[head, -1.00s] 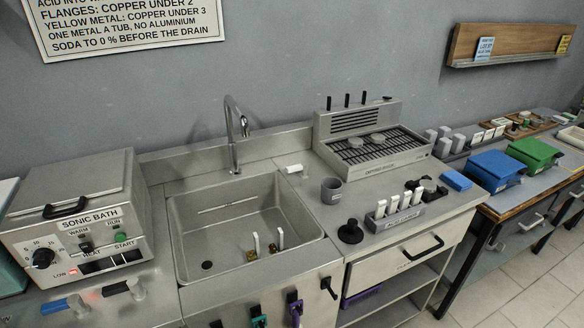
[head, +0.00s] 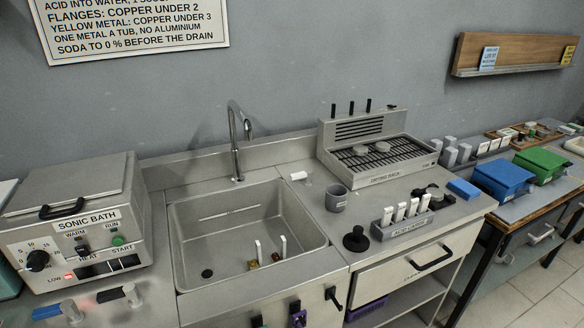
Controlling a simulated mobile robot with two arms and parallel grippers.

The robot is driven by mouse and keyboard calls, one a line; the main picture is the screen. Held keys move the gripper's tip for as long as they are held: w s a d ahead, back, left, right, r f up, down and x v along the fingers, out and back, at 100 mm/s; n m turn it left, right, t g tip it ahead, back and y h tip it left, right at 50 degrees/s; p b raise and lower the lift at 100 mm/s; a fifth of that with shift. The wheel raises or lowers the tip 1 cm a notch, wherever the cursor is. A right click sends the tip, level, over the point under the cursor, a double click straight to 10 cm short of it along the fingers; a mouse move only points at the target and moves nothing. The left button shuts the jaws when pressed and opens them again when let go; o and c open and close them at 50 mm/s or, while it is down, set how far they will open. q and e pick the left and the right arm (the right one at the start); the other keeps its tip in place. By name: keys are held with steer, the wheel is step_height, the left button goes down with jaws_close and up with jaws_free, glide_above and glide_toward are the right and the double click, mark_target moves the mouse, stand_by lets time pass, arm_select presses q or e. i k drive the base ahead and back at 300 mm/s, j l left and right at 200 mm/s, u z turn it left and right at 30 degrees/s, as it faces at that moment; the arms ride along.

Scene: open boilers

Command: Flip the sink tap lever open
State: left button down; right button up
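The sink tap (head: 236,145) is a tall metal gooseneck. It stands at the back rim of the steel sink (head: 190,240), left of the middle in the head view. Its spout curves over toward the basin, and I see no water running from it. I cannot clearly make out a separate lever on the tap. A black handle (head: 333,298) sits on the front panel below the sink's right corner; I cannot tell whether it works the tap. Two small white-topped items stand in the basin. Neither of my grippers is in view.
A sonic bath (head: 75,225) stands left of the sink. A grey cup (head: 336,200), a black knob-like object (head: 355,240) and a rack of white pieces (head: 402,229) are on the right counter. A drying bench (head: 378,160) is behind them. Blue (head: 503,178) and green (head: 541,164) bins are farther right.

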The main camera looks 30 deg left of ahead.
mark_target(308, 174)
steer(key=i+l+u, duration=0.15)
steer(key=u, duration=0.25)
steer(key=i+l+u, duration=0.15)
steer(key=u, duration=0.25)
steer(key=i+l+u, duration=0.1)
steer(key=l, duration=0.3)
steer(key=i+l, duration=0.2)
steer(key=l, duration=0.2)
steer(key=i+l+u, duration=0.15)
steer(key=l, duration=0.3)
steer(key=i+l, duration=0.1)
steer(key=l, duration=0.3)
steer(key=i+l+u, duration=0.15)
steer(key=l, duration=0.3)
